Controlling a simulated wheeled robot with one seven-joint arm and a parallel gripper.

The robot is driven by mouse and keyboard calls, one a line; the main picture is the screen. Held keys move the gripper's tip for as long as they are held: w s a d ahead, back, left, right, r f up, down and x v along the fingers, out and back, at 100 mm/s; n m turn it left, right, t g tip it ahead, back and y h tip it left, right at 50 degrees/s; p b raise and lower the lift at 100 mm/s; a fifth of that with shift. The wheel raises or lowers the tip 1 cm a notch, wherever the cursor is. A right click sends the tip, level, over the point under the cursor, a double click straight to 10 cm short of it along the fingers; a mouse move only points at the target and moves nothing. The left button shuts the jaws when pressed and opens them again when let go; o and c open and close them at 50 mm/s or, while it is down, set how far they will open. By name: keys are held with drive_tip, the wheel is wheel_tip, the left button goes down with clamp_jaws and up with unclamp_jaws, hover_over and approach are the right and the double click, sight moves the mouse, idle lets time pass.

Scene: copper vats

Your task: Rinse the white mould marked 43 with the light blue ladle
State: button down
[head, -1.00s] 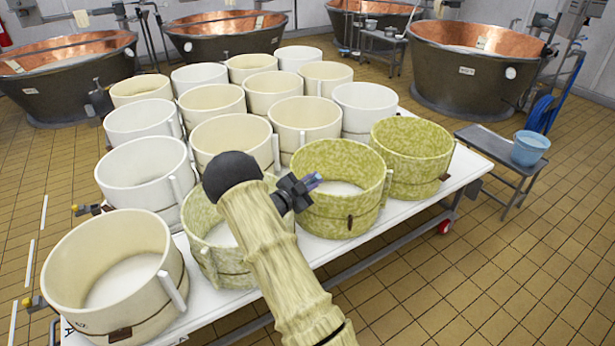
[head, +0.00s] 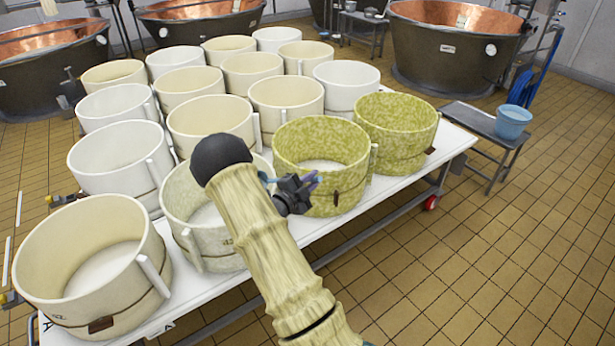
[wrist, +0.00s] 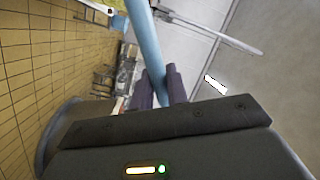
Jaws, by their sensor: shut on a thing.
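My gripper (head: 312,182) is held in front of a green-mottled mould. In the wrist view my gripper (wrist: 160,88) is shut on a light blue rod, the handle of the light blue ladle (wrist: 150,45). A bit of the ladle (head: 265,177) shows beside my gripper in the head view; its bowl cannot be made out. White moulds stand on the table: one at left (head: 115,165), one behind it (head: 115,107), one at the right (head: 347,85) and one at the back (head: 276,39). I cannot read 43 on any of them.
Cream moulds (head: 210,125) and green-mottled moulds (head: 320,165) crowd the white table (head: 290,245). A light blue bucket (head: 513,123) stands on a low grey bench (head: 470,125) at right. Copper vats (head: 450,50) line the back. The tiled floor at right is clear.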

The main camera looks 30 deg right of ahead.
drive_tip(key=s+f+m+b, duration=0.2)
drive_tip(key=f+m+b, duration=0.2)
drive_tip(key=f+b, duration=0.3)
drive_tip(key=s+d+f+m+b, duration=0.1)
drive_tip(key=f+b, duration=0.7)
drive_tip(key=b, duration=0.8)
drive_tip(key=s+m, duration=0.1)
drive_tip(key=m, duration=0.1)
drive_tip(key=shift+f+m+b, duration=0.15)
drive_tip(key=shift+m+b, duration=0.2)
drive_tip(key=shift+m, duration=0.05)
drive_tip(key=shift+s, duration=0.1)
idle(0.4)
